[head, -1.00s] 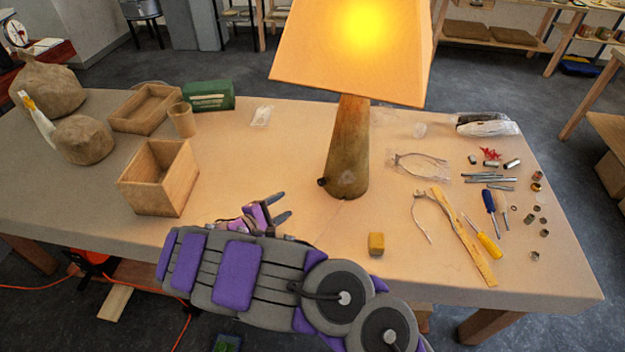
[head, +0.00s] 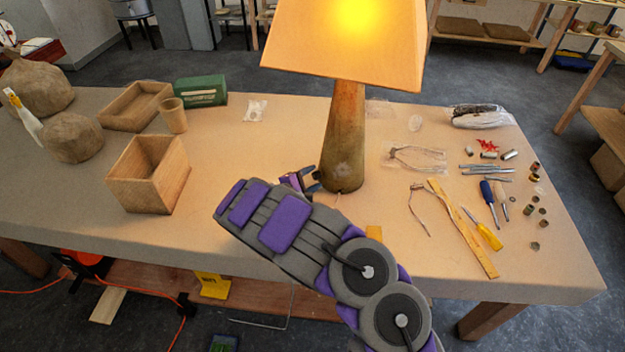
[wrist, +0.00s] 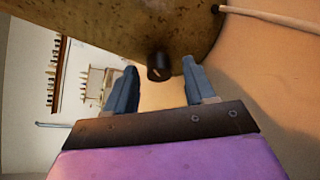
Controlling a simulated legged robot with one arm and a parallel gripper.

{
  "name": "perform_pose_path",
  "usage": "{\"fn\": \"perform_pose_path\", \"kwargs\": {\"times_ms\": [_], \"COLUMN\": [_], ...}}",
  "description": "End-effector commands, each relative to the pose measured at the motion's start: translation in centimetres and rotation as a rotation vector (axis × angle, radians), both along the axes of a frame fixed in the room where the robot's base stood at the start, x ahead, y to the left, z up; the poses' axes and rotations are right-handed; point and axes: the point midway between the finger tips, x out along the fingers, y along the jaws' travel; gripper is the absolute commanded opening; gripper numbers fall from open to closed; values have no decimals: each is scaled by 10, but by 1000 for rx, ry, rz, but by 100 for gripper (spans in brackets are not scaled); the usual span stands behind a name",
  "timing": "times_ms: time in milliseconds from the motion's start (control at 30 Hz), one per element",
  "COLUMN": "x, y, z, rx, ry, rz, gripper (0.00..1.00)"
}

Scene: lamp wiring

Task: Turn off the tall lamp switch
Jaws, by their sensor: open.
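The tall lamp (head: 344,140) stands on the workbench, and its shade (head: 345,45) glows yellow. In the wrist view its mottled base (wrist: 150,25) fills the top. A small dark cylindrical switch knob (wrist: 159,67) sticks out of the base, just beyond and between my fingertips. My gripper (wrist: 165,85) is open, with one finger on each side of the knob's line and no contact visible. In the head view my gripper (head: 310,180) is beside the left of the lamp's base, and the knob is hidden there. The lamp's cord (wrist: 265,17) leaves the base in the wrist view.
An open wooden box (head: 148,172), a tray (head: 135,105), a cup (head: 172,116) and a green box (head: 200,91) stand to the left. A ruler (head: 462,228), screwdrivers (head: 488,235) and small parts lie to the right.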

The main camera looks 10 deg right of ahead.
Motion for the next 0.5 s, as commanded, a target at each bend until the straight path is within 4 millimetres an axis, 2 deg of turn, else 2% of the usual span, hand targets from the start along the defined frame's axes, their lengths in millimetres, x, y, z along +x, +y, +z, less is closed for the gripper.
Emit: {"fn": "perform_pose_path", "kwargs": {"times_ms": [400,500], "x": [5,5], "y": [-6,-6], "z": [-1,-1], "rx": [-2,-2], "ry": [0,0], "rz": [0,0], "gripper": [54,45]}}
